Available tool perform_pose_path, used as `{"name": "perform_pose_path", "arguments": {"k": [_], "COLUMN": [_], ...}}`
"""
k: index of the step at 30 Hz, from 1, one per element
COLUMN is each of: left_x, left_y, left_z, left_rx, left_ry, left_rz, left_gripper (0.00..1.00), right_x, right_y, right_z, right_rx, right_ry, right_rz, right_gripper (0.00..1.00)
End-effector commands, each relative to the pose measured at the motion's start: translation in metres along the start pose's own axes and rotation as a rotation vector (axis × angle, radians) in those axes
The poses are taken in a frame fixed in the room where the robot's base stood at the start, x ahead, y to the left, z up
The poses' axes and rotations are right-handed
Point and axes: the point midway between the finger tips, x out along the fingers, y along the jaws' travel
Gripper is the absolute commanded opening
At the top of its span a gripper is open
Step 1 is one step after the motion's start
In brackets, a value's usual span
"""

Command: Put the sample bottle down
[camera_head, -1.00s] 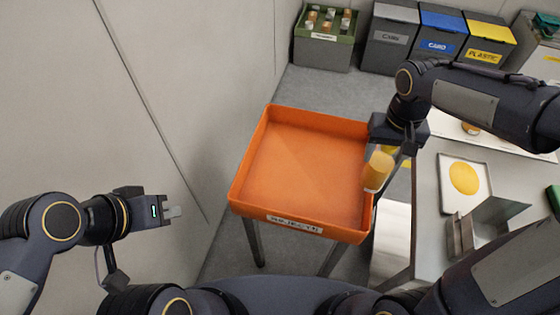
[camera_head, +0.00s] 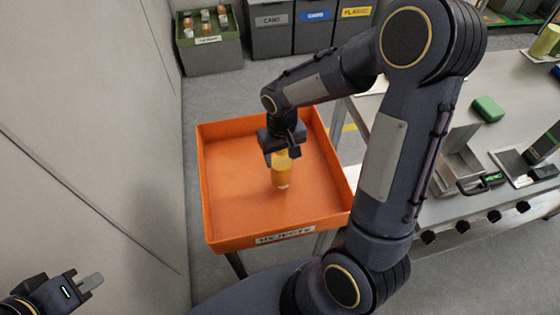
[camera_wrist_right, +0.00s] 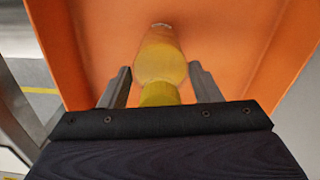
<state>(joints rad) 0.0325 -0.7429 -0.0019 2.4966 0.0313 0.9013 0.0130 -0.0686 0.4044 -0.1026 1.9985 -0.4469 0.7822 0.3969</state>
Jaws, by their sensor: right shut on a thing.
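The sample bottle (camera_head: 282,172), with yellow-orange contents, is inside the orange tray (camera_head: 226,215), right of its middle, and looks about upright. My right gripper (camera_head: 281,152) comes down from above and is shut on the bottle's upper part. In the right wrist view, the bottle (camera_wrist_right: 160,60) extends from between the two fingers (camera_wrist_right: 160,88) toward the orange tray floor (camera_wrist_right: 105,35). I cannot tell whether its base touches that floor. My left gripper (camera_head: 90,283) is at the lower left, away from the tray, with no object seen in it; its finger gap is not clear.
The orange tray has raised walls and is otherwise empty. A green crate of bottles (camera_head: 210,42) and several bins stand behind. A wall is on the left.

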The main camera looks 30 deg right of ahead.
Motion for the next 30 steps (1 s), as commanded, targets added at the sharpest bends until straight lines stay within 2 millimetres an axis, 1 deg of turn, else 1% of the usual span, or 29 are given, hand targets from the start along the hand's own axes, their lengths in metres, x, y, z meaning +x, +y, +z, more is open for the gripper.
{"name": "perform_pose_path", "arguments": {"k": [1,3,6,14,18,19,23,24,30], "left_x": [0.000,0.000,0.000,0.001,0.004,0.004,0.003,0.003,0.003], "left_y": [0.000,0.000,0.000,0.000,-0.002,-0.002,-0.001,-0.001,-0.001], "left_z": [0.000,0.000,0.000,0.000,0.002,0.002,0.002,0.002,0.001], "left_rx": [0.000,0.000,0.000,0.000,0.000,0.000,0.000,0.000,0.000], "left_ry": [0.000,0.000,0.000,0.000,0.000,0.000,0.000,0.000,0.000], "left_rz": [0.000,0.000,0.000,0.000,0.000,0.000,0.000,0.000,0.000], "left_gripper": [0.00,0.00,0.00,0.00,0.00,0.00,0.00,0.00,0.00], "right_x": [0.009,0.019,0.028,0.029,0.034,0.033,0.032,0.032,0.032], "right_y": [0.000,0.001,0.000,0.000,0.000,0.000,0.000,0.000,0.000], "right_z": [0.001,0.001,0.001,0.000,0.000,0.000,0.000,0.000,0.000], "right_rx": [0.001,0.002,0.001,0.001,0.001,0.001,0.001,0.001,0.001], "right_ry": [-0.006,-0.006,-0.003,0.000,0.000,-0.001,-0.001,-0.001,-0.002], "right_rz": [0.001,0.001,0.001,0.000,0.000,0.000,0.000,0.000,0.000], "right_gripper": [0.17,0.17,0.17,0.17,0.17,0.60,0.77,0.79,0.79]}}
